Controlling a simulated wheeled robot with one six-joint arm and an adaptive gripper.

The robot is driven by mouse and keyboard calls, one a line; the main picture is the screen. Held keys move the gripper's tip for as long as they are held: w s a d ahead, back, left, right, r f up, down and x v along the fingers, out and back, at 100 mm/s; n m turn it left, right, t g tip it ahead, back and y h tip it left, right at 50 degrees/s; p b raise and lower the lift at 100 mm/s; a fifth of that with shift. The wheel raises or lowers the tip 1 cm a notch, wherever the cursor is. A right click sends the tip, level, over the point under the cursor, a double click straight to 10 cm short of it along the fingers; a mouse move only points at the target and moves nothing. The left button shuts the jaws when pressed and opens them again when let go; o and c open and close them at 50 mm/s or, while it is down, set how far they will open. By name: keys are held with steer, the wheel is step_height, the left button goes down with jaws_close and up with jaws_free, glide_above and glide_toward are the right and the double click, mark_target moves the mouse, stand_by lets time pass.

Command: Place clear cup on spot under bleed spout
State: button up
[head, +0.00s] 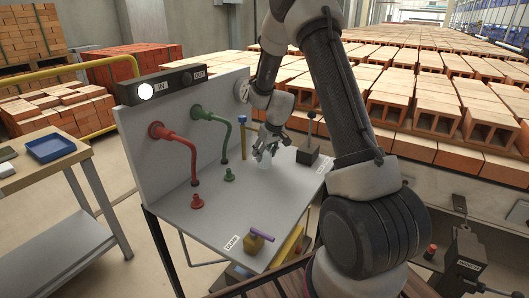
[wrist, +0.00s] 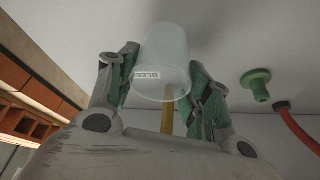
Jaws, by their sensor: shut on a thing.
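The clear cup (wrist: 165,50) is between the two fingers of my gripper (wrist: 165,92) in the wrist view, and the gripper is shut on it. In the head view my gripper (head: 267,148) is over the grey bench top, and the cup (head: 263,160) shows only faintly there. The bleed spout (head: 243,145), a thin yellow pipe with a blue top, stands just left of my gripper. A yellow pipe (wrist: 167,120) also shows beyond the cup in the wrist view. A white label (wrist: 147,75), apparently reading BLEED, shows by the cup. I cannot make out the spot, nor whether the cup touches the bench.
A red pipe (head: 178,138) and a green pipe (head: 212,120) curve out from the back panel (head: 165,115). A dark box with a lever (head: 308,155) stands right of my gripper. The middle bench top (head: 235,205) is clear.

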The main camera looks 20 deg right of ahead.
steer(key=o, duration=1)
steer(key=shift+f, duration=0.1)
steer(key=s+a+f+v, duration=0.1)
steer(key=s+v, duration=0.1)
steer(key=v, duration=1.9)
steer(key=s+a+r, duration=0.1)
steer(key=s+r, duration=0.2)
steer(key=s, duration=0.6)
steer(key=s+r+m, duration=0.1)
steer(key=s+r, duration=0.2)
steer(key=s, duration=0.7)
steer(key=s+a+r+m, duration=0.1)
steer(key=s+r, duration=0.2)
steer(key=s, duration=0.6)
steer(key=shift+s+a+h, duration=0.25)
steer(key=shift+a+h, duration=0.05)
steer(key=shift+h, duration=0.1)
